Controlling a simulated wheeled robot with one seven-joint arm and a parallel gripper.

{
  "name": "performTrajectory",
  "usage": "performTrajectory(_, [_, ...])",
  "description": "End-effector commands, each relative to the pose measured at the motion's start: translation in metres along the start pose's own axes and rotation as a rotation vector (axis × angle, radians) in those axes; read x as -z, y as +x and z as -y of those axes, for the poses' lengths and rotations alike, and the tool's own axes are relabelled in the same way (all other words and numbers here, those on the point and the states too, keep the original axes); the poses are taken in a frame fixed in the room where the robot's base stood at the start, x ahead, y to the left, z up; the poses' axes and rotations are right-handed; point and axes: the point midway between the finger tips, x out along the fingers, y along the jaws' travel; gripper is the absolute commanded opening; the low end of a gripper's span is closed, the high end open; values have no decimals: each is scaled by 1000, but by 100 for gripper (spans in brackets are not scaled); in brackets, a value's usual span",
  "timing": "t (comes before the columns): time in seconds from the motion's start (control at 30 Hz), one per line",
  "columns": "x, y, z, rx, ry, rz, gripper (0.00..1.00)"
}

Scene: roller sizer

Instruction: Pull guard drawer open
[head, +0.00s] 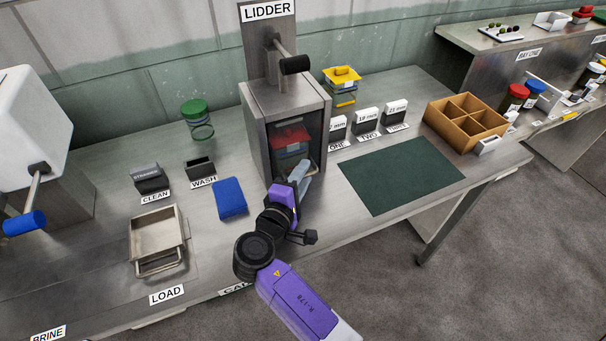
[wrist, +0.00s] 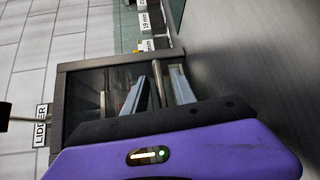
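The lidder (head: 252,120) is a grey metal box with a lever, and its dark see-through guard front (head: 312,127) appears closed. A red and blue-grey item (head: 290,140) shows behind the guard. My gripper (head: 303,172) is at the lower front of the lidder, reaching in from below. In the wrist view my gripper (wrist: 160,84) has its two light grey fingers apart. A slim metal bar (wrist: 157,82), seemingly the guard drawer's handle, shows between them, with a gap on the right side. Contact with the bar cannot be made out.
A dark green mat (head: 400,175) lies right of the lidder, with a wooden divided box (head: 466,118) beyond. A yellow-lidded jar (head: 342,85) stands behind right.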

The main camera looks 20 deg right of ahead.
Motion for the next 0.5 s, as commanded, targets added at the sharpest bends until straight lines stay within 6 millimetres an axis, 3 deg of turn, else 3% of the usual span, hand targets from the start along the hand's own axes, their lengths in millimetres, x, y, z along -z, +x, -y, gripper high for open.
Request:
performTrajectory(0.1, [0, 0, 0, 0, 0, 0, 30])
performTrajectory(0.27, [0, 0, 0, 0, 0, 0, 0])
performTrajectory(0.5, [0, 0, 0, 0, 0, 0, 0])
